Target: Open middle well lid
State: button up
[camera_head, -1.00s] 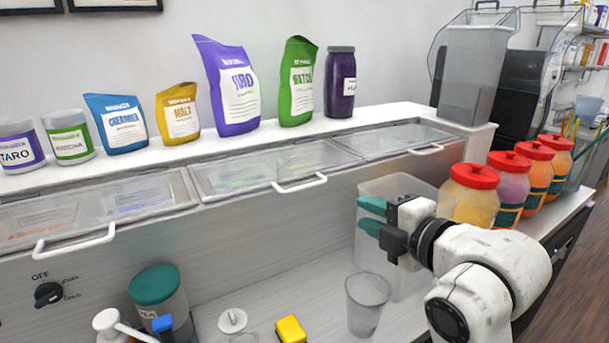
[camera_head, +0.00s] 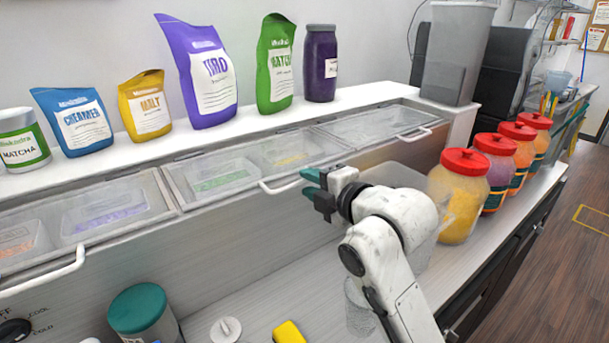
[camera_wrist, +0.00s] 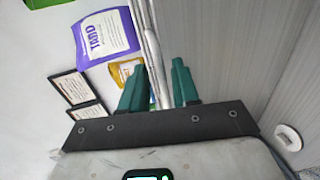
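The middle well lid (camera_head: 246,166) is a clear panel in a grey frame, lying closed over its well between two similar lids. Its white bar handle (camera_head: 279,189) sticks out along the front edge. My gripper (camera_head: 308,184), with green fingers, is at the right part of this handle and hides its right end. In the wrist view the green fingers (camera_wrist: 160,90) stand apart, and pale bars run up the picture between them. I cannot tell whether a finger touches the handle.
The left lid (camera_head: 100,215) and right lid (camera_head: 380,124) flank the middle one. Bags and jars stand on the white shelf (camera_head: 165,150) behind. Red-lidded jars (camera_head: 463,190) stand right of my arm. A clear cup (camera_head: 359,310) and a green-lidded container (camera_head: 138,308) are below on the counter.

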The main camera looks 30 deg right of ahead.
jog(key=shift+x, duration=1.35)
grip_shut()
